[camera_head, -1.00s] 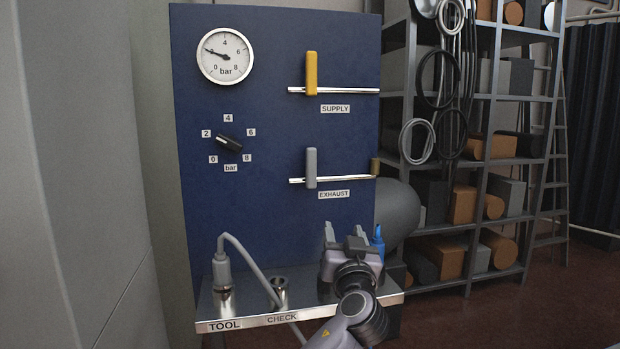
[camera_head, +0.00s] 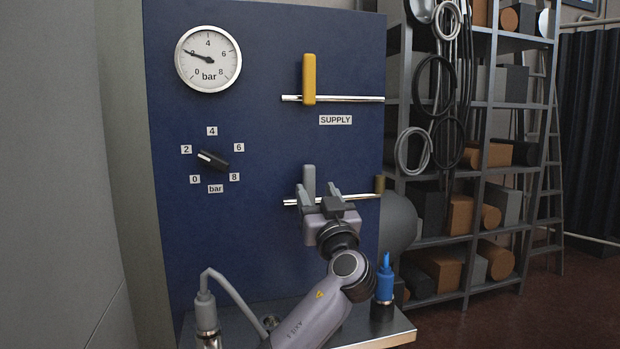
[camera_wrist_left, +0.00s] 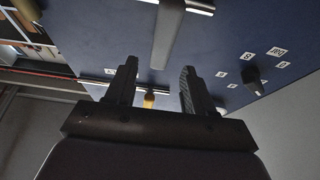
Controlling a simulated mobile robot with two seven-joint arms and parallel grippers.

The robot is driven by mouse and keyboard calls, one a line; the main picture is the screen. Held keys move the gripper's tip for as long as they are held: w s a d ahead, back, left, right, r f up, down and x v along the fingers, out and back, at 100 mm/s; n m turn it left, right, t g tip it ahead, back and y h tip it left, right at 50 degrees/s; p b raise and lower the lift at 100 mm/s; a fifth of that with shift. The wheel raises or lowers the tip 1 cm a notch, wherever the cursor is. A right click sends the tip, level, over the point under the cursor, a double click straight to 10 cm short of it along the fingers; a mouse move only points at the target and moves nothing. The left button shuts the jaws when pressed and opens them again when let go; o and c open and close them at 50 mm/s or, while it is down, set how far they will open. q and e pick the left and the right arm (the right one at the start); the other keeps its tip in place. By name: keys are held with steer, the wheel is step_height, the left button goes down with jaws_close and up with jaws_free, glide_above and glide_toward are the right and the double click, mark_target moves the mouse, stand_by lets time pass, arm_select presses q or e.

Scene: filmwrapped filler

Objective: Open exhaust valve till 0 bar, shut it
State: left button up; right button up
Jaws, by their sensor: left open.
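The grey exhaust valve handle (camera_head: 309,179) stands upright across its chrome pipe (camera_head: 355,197) on the blue panel. My left gripper (camera_head: 319,190) is open right by this handle, its fingers overlapping the handle's lower part. In the left wrist view the handle (camera_wrist_left: 168,34) runs in from the top, beyond the gap between the open fingers (camera_wrist_left: 157,72). I cannot tell if they touch it. The EXHAUST label is hidden behind my gripper. The pressure gauge (camera_head: 208,59) has its needle near 2 bar. My right gripper is not in view.
The yellow supply handle (camera_head: 309,79) stands upright above. A black selector knob (camera_head: 213,159) points towards 2. Below, a metal shelf (camera_head: 385,333) carries a blue-topped tool (camera_head: 385,279) and a grey cable plug (camera_head: 206,312). A storage rack (camera_head: 482,180) stands to the right.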

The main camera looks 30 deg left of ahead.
mark_target(311, 180)
arm_select(q)
steer(key=shift+p+x, duration=0.65)
steer(key=shift+x, duration=1.9)
steer(key=shift+f, duration=0.1)
jaws_close()
